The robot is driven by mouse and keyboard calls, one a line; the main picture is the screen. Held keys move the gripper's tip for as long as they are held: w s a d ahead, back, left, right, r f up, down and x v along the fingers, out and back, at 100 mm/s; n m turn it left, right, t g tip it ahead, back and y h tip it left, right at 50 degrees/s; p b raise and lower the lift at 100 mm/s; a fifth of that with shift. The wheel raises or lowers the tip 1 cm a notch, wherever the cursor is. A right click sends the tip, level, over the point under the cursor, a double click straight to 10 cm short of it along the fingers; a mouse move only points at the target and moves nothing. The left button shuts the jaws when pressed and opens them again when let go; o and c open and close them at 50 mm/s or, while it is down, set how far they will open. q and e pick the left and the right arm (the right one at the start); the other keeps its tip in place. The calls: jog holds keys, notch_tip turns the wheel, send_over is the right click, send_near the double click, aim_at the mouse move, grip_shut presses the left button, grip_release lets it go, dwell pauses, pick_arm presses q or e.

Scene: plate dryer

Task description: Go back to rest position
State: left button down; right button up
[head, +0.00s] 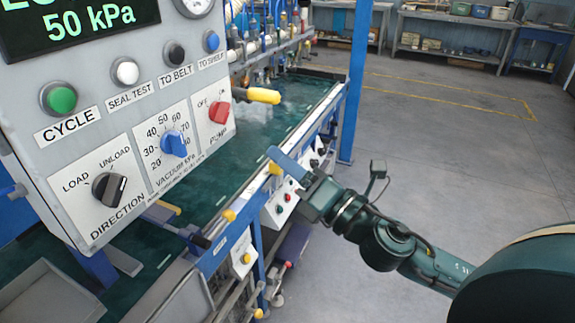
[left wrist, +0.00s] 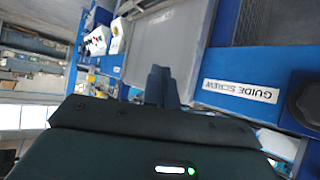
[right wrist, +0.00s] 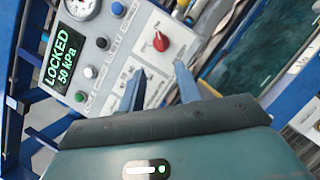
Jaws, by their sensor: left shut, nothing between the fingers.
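My right gripper (head: 280,162) reaches in from the right in the head view, in front of the machine's side rail and apart from the control panel (head: 75,165). In the right wrist view its two blue fingers (right wrist: 158,85) stand spread with nothing between them, pointing toward the panel. My left gripper (left wrist: 162,78) shows in the left wrist view with its blue fingers together and empty, over a grey tray surface (left wrist: 160,45). The left arm cannot be made out in the head view.
The panel carries a green cycle button (head: 62,98), black direction knob (head: 109,188), blue vacuum knob (head: 173,143) and red pump knob (head: 219,112). Its display (head: 85,22) reads 50 kPa; "LOCKED" shows in the right wrist view. A blue post (head: 356,80) stands behind. Open floor (head: 440,150) lies right.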

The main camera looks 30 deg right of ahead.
dwell(0.3)
notch_tip(320, 180, down, 11)
jog(key=m+g+h, duration=0.2)
jog(key=m+h, duration=0.1)
jog(key=m, duration=0.6)
jog(key=s+a+f+m+g, duration=0.2)
jog(key=s+f+m, duration=0.2)
jog(key=f+m, duration=0.2)
jog(key=s+a+f+m+g, duration=0.2)
jog(key=s+f+m, duration=0.2)
jog(key=f, duration=0.5)
jog(key=s+a+f+m+g+h, duration=0.1)
jog(key=s+a+f+m+g, duration=0.1)
jog(key=s+f+m, duration=0.3)
notch_tip(320, 180, down, 3)
jog(key=m+g, duration=0.1)
jog(key=m, duration=0.2)
jog(key=shift+a+m, duration=0.2)
jog(key=shift+m, duration=0.1)
